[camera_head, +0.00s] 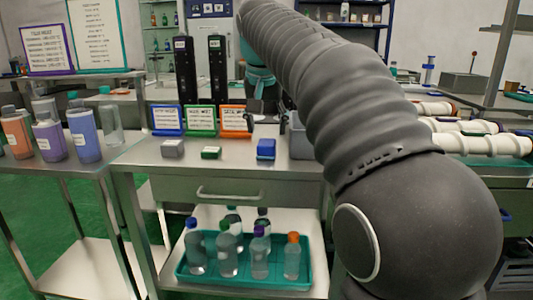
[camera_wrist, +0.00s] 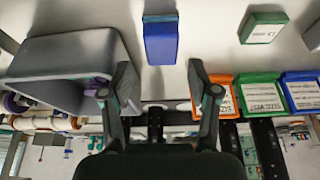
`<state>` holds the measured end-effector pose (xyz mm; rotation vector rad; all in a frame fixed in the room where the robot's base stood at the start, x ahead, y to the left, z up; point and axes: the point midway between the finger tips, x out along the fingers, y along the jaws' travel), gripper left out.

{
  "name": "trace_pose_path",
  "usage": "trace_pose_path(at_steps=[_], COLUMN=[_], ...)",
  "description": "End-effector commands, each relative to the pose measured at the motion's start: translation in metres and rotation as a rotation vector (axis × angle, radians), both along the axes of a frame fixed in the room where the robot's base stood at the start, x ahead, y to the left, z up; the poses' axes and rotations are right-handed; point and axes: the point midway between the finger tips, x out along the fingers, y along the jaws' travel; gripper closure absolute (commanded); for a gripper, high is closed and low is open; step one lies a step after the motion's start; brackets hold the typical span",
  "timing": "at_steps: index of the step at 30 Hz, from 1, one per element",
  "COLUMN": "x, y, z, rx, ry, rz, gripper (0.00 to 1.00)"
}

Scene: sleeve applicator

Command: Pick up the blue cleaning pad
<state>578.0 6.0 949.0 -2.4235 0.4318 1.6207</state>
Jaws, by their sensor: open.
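The blue cleaning pad (camera_head: 266,149) lies on the metal cart top, right of the green pad. In the wrist view the blue pad (camera_wrist: 161,43) is at top centre, beyond my fingertips and between their lines. My gripper (camera_head: 266,122) is open and empty, with its two fingers spread apart above the cart behind the pad. In the wrist view my gripper (camera_wrist: 160,68) shows both fingers, and nothing is between them. Nothing covers the blue pad.
A grey bin (camera_wrist: 70,55) stands close beside the blue pad. A green pad (camera_head: 211,152) and a grey pad (camera_head: 173,149) lie to its left. Blue, green and orange framed signs (camera_head: 201,120) stand behind. The cart's front strip is clear.

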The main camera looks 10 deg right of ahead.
Motion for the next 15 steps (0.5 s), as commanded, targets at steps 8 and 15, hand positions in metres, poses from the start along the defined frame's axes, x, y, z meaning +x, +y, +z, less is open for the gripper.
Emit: trace_pose_path(at_steps=[8,15], x=[0.007,0.019], y=[-0.002,-0.005], z=[-0.018,-0.049], rx=[0.0,0.0], ry=[0.0,0.001], rz=[0.0,0.0], gripper=[0.4,0.4])
